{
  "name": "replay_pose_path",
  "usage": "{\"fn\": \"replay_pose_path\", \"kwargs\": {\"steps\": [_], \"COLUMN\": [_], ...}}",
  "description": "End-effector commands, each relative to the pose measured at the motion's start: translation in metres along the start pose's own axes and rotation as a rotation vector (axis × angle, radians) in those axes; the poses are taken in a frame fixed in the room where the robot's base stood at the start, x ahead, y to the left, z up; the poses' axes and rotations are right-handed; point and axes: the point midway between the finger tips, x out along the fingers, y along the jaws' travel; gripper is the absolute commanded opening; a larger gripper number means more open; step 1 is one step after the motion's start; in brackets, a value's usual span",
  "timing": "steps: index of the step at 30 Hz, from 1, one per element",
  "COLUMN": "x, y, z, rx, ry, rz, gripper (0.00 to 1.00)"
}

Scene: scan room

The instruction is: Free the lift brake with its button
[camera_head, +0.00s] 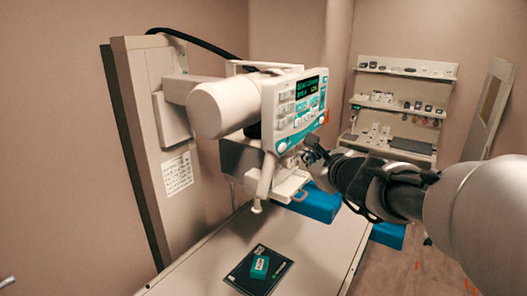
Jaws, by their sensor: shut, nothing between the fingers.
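The X-ray tube head (223,105) sits on an arm from the tall wall column (150,120). Its control panel (296,103) faces right, with a small lit display, several pale and teal buttons, and an orange spot at its right edge. I cannot tell which button is the lift brake's. My gripper (310,150) is shut and empty. It is just below the panel's lower right part, in front of the collimator area. Whether it touches anything there is unclear.
A blue part (318,204) lies behind the tube head. Shelves with small items (405,68) stand at the back right. Floor at the lower right is open.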

Motion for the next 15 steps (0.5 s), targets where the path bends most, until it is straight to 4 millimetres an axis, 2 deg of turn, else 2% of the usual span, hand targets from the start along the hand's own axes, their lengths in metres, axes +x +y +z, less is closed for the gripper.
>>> {"fn": "replay_pose_path", "kwargs": {"steps": [6, 15], "x": [0.017, 0.021], "y": [0.013, 0.016], "z": [0.010, 0.016], "rx": [0.000, 0.001], "ry": [0.000, 0.000], "rz": [0.002, 0.000], "gripper": [0.00, 0.00]}}
